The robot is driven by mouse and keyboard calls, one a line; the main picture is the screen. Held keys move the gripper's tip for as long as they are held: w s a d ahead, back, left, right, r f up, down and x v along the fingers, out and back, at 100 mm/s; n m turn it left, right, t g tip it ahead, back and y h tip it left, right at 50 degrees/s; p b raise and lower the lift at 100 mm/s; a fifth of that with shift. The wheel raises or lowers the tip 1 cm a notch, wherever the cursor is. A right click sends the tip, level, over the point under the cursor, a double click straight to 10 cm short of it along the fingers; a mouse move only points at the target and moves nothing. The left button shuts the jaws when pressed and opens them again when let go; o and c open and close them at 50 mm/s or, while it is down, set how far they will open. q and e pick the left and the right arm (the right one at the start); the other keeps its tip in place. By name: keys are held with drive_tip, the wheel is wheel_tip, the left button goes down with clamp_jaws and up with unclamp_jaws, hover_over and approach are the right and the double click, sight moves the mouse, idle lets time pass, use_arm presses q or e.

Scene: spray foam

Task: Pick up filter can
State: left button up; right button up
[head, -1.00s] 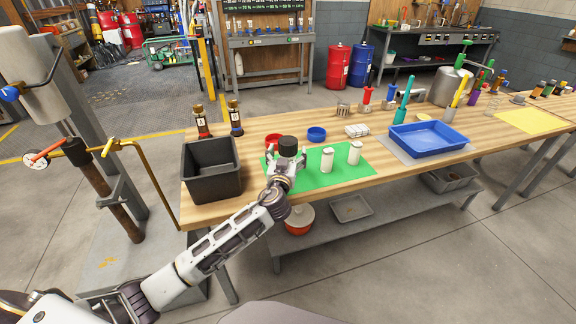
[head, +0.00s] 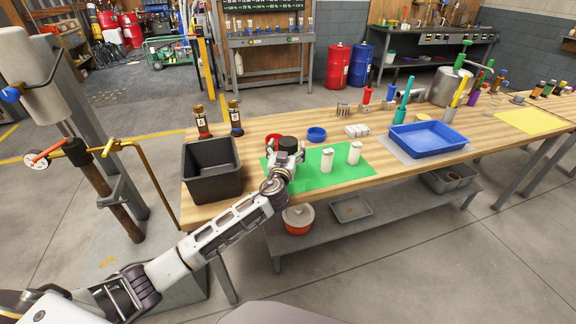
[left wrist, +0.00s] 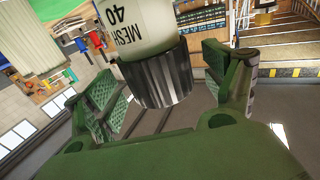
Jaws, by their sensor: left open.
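A filter can with a black cap (head: 288,143) stands on the green mat (head: 341,176). In the left wrist view its ribbed dark cap (left wrist: 158,80) and white body (left wrist: 140,27), lettered "MESH 40", are seen close up. My left gripper (head: 287,154) is at the can, in front of its upper part in the head view, and hides most of its body there. In the left wrist view my left gripper (left wrist: 165,85) is open, with one green finger on each side of the cap. A gap shows on the right side; contact on the left cannot be told. My right gripper is out of view.
Two white cans (head: 327,160) (head: 354,153) stand to the right on the mat. A black bin (head: 212,171) is to the left. A red ring-shaped item (head: 273,139) and a blue one (head: 317,134) lie behind. A blue tray (head: 428,140) is farther right.

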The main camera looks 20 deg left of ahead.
use_arm(q)
drive_tip(key=shift+w+a, duration=0.1)
drive_tip(key=shift+w, duration=0.95)
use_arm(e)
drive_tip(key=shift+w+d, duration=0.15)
use_arm(q)
drive_tip(key=c, duration=1.7)
drive_tip(key=shift+r, duration=0.2)
drive_tip(key=shift+r, duration=0.55)
wheel_tip(320, 180, up, 9)
drive_tip(key=shift+f+p, duration=0.15)
drive_tip(key=shift+p, duration=0.4)
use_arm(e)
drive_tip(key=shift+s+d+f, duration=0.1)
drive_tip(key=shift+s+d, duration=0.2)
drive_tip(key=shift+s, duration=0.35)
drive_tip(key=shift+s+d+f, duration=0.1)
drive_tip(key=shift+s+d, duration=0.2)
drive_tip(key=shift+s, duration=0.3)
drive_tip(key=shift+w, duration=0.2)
